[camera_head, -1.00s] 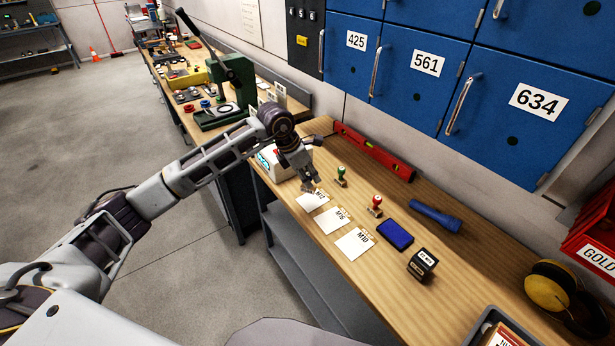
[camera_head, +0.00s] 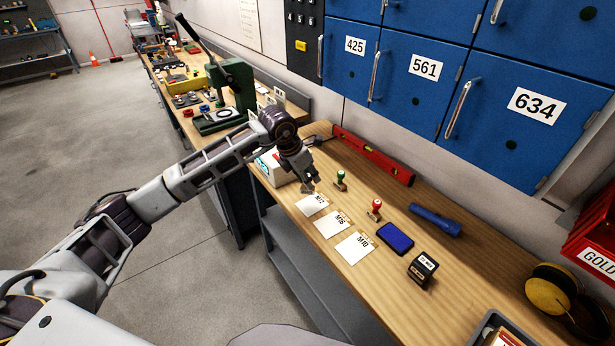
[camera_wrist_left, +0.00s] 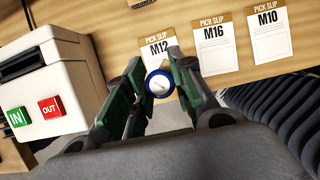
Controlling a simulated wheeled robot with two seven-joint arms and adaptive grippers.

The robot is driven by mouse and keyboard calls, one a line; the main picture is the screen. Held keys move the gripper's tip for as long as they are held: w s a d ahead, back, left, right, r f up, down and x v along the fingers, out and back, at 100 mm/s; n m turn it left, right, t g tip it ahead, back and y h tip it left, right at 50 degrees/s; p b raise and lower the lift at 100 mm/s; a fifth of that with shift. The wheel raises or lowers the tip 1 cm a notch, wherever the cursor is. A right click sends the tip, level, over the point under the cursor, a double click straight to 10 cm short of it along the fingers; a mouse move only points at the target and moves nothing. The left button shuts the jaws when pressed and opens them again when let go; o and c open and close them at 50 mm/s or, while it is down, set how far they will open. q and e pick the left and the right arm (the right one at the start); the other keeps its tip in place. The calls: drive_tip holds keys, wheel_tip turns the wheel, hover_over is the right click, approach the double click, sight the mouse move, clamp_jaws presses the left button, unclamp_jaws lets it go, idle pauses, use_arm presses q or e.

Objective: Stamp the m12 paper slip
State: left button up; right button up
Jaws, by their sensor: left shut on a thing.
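The M12 slip (camera_head: 311,205) lies on the wooden bench, leftmost of three slips; it also shows in the left wrist view (camera_wrist_left: 156,46). My left gripper (camera_head: 309,187) is at the slip's back edge in the head view. In the wrist view its green-padded fingers (camera_wrist_left: 160,88) are shut on a round blue-rimmed thing with a pale centre (camera_wrist_left: 160,84), perhaps a stamp's handle. This thing overlaps the lower part of the M12 slip there; its underside is hidden, so I cannot tell whether it touches the paper. My right gripper is not in view.
The M16 slip (camera_head: 331,223) and M10 slip (camera_head: 355,248) lie alongside. A green stamp (camera_head: 341,180), red stamp (camera_head: 376,209), blue ink pad (camera_head: 395,238) and black block (camera_head: 422,268) stand to the right. A white box with IN and OUT buttons (camera_wrist_left: 50,85) is close left.

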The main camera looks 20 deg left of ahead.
sight(305, 189)
use_arm(q)
drive_tip(key=shift+f, duration=0.15)
drive_tip(key=shift+f+b, duration=0.7)
drive_tip(key=shift+f, duration=0.85)
drive_tip(key=shift+f+b, duration=0.45)
drive_tip(key=shift+f, duration=0.85)
drive_tip(key=shift+f, duration=0.15)
drive_tip(key=shift+f+b, duration=0.35)
drive_tip(key=shift+b, duration=0.05)
drive_tip(key=shift+f, duration=0.1)
idle(0.4)
